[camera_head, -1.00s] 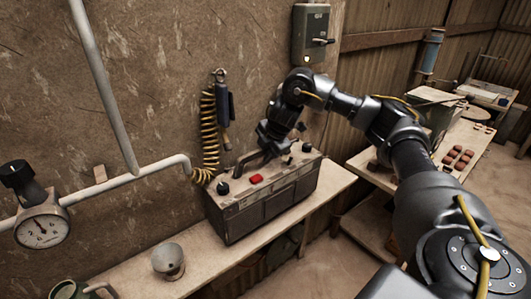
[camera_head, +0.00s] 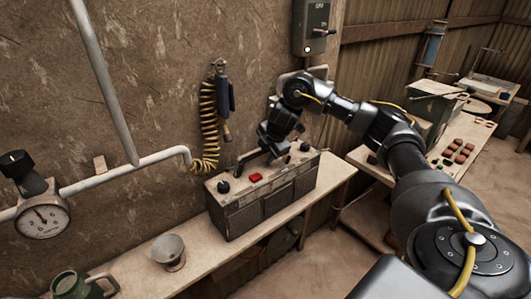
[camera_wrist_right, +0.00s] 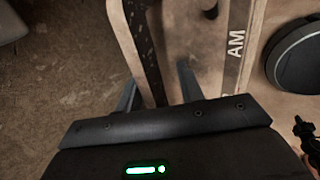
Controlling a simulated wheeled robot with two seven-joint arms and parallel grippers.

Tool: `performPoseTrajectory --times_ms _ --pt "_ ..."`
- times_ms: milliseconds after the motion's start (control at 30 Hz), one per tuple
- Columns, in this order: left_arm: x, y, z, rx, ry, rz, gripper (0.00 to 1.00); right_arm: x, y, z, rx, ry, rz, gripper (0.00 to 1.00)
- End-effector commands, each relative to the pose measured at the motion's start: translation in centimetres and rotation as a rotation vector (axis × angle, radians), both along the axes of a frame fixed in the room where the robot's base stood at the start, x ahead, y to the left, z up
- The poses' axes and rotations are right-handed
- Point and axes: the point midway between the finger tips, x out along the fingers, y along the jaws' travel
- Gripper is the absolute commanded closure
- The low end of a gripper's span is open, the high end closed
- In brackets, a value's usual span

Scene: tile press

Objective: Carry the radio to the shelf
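The radio (camera_head: 265,203), a worn boxy set with a red button, dark knobs and a top handle (camera_head: 250,157), stands upright on a wooden ledge along the wall. My right gripper (camera_head: 265,152) is down at the handle. In the right wrist view the gripper (camera_wrist_right: 158,90) has its two fingers apart, with the dark handle strip (camera_wrist_right: 143,45) between them and a gap beside the right finger. The radio's top (camera_wrist_right: 215,55) with "AM" lettering and a round knob shows there too. My left gripper is out of view. I cannot tell which surface is the task's shelf.
The wooden ledge (camera_head: 330,178) also bears a grey cup (camera_head: 169,252) and a green mug (camera_head: 72,285). A coiled yellow hose (camera_head: 208,125), a pipe (camera_head: 125,178) and a gauge (camera_head: 42,216) are on the wall. A bench (camera_head: 465,135) with several reddish tiles stands at right.

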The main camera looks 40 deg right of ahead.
Motion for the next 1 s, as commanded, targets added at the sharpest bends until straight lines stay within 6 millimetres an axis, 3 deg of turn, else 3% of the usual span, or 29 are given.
performPoseTrajectory --times_ms 233,700,1000 --pt "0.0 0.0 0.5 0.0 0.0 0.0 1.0 -0.4 0.0 1.3 -0.001 -0.005 0.001 0.62" --pt "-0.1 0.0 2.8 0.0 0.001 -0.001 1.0 -4.2 0.1 9.0 -0.001 -0.006 0.001 0.62" --pt "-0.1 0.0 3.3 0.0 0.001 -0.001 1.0 -5.3 0.1 10.8 0.0 -0.002 0.0 0.62"
